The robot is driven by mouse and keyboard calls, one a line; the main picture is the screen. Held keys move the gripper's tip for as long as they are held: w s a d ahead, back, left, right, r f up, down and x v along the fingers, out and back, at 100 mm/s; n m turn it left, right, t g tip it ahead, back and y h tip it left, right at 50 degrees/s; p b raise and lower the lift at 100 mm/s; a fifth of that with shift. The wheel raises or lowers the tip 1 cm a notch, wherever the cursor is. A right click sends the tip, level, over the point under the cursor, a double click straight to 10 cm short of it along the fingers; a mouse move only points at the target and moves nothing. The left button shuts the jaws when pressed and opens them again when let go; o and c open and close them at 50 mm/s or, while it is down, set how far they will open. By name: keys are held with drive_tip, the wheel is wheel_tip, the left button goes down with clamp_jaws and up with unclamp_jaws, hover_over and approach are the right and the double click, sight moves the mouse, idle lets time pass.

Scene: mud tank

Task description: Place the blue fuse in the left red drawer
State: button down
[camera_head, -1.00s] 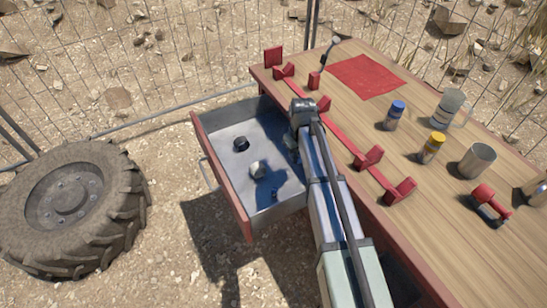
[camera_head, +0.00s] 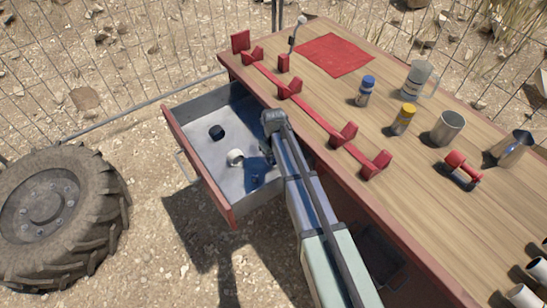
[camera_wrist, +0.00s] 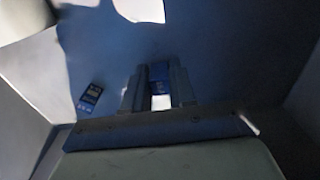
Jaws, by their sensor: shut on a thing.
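The red-fronted drawer (camera_head: 195,165) on the left side of the workbench is pulled open. Its grey metal inside shows. My gripper (camera_head: 267,155) is low in the drawer's right part, beside the bench edge. In the wrist view, my gripper (camera_wrist: 160,100) is shut on a small blue piece with a white lower part, which looks like the blue fuse (camera_wrist: 160,74). Another small blue piece with white marks (camera_wrist: 90,97) lies on the drawer floor to the left of the fingers. The head view does not show the held piece clearly.
A black nut-like part (camera_head: 216,132) and a silver part (camera_head: 235,157) lie in the drawer. On the bench (camera_head: 400,190) are a red rack (camera_head: 310,112), a red cloth (camera_head: 335,55), bottles, and a metal cup (camera_head: 446,128).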

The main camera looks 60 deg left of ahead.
drive_tip(key=shift+f, duration=0.25)
drive_tip(key=c, duration=0.9)
unclamp_jaws()
drive_tip(key=shift+r, duration=0.15)
wheel_tip(320, 180, up, 12)
